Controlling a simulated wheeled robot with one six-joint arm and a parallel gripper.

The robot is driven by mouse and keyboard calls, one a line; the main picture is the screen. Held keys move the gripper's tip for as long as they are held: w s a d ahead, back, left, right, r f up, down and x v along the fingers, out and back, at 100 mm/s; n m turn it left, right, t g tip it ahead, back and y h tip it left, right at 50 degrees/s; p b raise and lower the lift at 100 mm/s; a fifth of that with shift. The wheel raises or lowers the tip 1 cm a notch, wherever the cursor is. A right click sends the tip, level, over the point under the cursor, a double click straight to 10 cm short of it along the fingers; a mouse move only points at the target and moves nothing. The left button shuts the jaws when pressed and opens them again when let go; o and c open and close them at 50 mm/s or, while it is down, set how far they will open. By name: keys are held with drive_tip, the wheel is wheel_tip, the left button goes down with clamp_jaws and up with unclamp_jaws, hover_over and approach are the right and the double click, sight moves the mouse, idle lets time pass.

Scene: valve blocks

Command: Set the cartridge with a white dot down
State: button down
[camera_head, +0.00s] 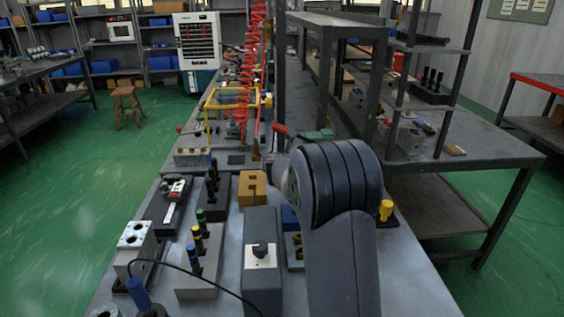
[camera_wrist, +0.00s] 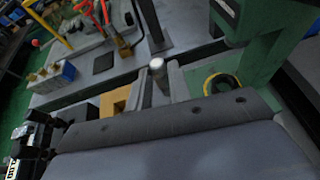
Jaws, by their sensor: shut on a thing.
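My gripper (camera_wrist: 161,86) is shut on a grey cylindrical cartridge (camera_wrist: 157,68) with a white top, seen in the wrist view. The cartridge stands between the two fingers, and its lower part is hidden. In the camera_head view my dark arm hides the gripper and the held cartridge. A tan block (camera_wrist: 115,101) is just left of the fingers in the wrist view. What looks like the same block (camera_head: 252,188) is on the bench in the camera_head view. I cannot tell whether the cartridge touches anything below.
The bench holds a rack of colour-topped cartridges (camera_head: 198,262), a dark rack of black-topped ones (camera_head: 213,197), a silver valve block (camera_head: 136,243) and a grey box with a black knob (camera_head: 262,278). A green structure (camera_wrist: 262,62) stands close right of my gripper. Little bench is clear.

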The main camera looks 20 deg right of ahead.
drive_tip(key=shift+s+d+f+n+t+y+b, duration=0.2)
drive_tip(key=shift+s+d+f+y+b, duration=0.4)
drive_tip(key=shift+d, duration=0.9)
drive_tip(key=shift+s+d+f+n+t+y+b, duration=0.15)
drive_tip(key=shift+s+d+n+b, duration=0.2)
drive_tip(key=shift+d+b, duration=0.85)
drive_tip(key=shift+s+d+f+n+t+y+b, duration=0.1)
drive_tip(key=shift+s+d+f+n+y+b, duration=0.25)
drive_tip(key=shift+d, duration=1.4)
drive_tip(key=shift+s, duration=0.15)
drive_tip(key=shift+f+b, duration=1.4)
drive_tip(key=shift+f, duration=0.05)
drive_tip(key=c, duration=1.2)
unclamp_jaws()
drive_tip(key=shift+s+f, duration=0.1)
drive_tip(key=shift+c, duration=0.2)
drive_tip(key=shift+o, duration=0.2)
